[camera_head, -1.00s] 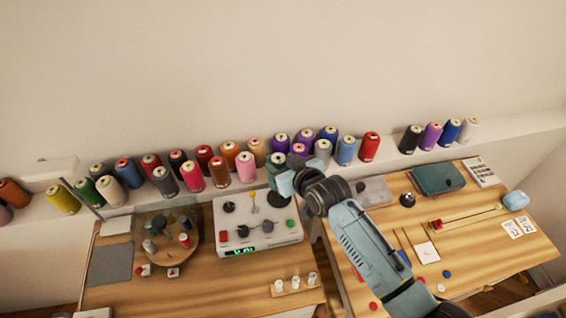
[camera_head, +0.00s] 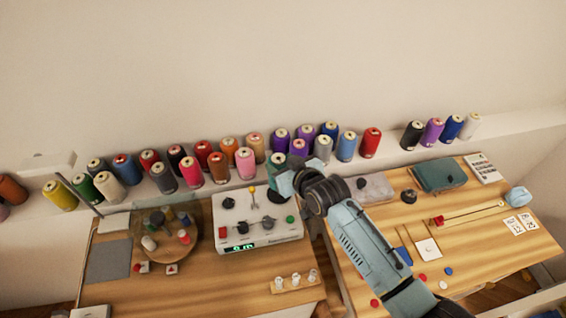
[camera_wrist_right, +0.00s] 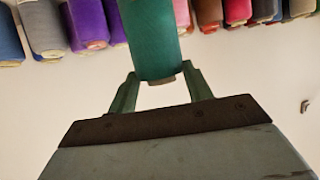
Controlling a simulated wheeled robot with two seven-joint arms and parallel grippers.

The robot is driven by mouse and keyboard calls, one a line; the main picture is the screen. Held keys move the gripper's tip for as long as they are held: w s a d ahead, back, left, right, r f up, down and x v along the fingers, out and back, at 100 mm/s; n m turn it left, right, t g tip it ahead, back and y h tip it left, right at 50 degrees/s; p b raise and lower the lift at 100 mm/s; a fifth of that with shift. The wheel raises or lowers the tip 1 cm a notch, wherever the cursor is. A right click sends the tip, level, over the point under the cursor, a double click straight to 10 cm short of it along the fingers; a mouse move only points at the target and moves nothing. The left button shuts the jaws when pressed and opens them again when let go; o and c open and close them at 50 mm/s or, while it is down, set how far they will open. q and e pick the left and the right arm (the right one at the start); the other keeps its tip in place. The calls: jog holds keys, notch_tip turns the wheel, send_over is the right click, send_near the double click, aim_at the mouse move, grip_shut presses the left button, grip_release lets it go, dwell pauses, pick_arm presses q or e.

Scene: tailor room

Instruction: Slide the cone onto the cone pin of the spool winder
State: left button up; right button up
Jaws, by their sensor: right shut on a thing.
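In the head view my right gripper (camera_head: 282,176) is beside the back right corner of the spool winder (camera_head: 232,240), a white box with dark knobs and a lit green display. It is shut on a teal green cone (camera_wrist_right: 152,40), which stands between the two green fingers in the right wrist view. The cone (camera_head: 277,160) also shows in the head view, in front of the shelf spools. I cannot clearly make out the cone pin; a small yellow-tipped post (camera_head: 252,189) stands at the winder's back edge. My left gripper is not in view.
A long row of coloured thread spools (camera_head: 245,163) stands on the shelf behind. A round wooden stand (camera_head: 160,250) with small spools is left of the winder, and a rack with white bobbins (camera_head: 296,284) is in front. A second table (camera_head: 470,262) lies right.

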jog(key=shift+f+b, duration=1.65)
jog(key=shift+f, duration=0.8)
jog(key=o, duration=1.4)
jog(key=shift+s, duration=0.1)
jog(key=p+v, duration=0.1)
jog(key=v, duration=1.2)
jog(key=shift+s, duration=0.1)
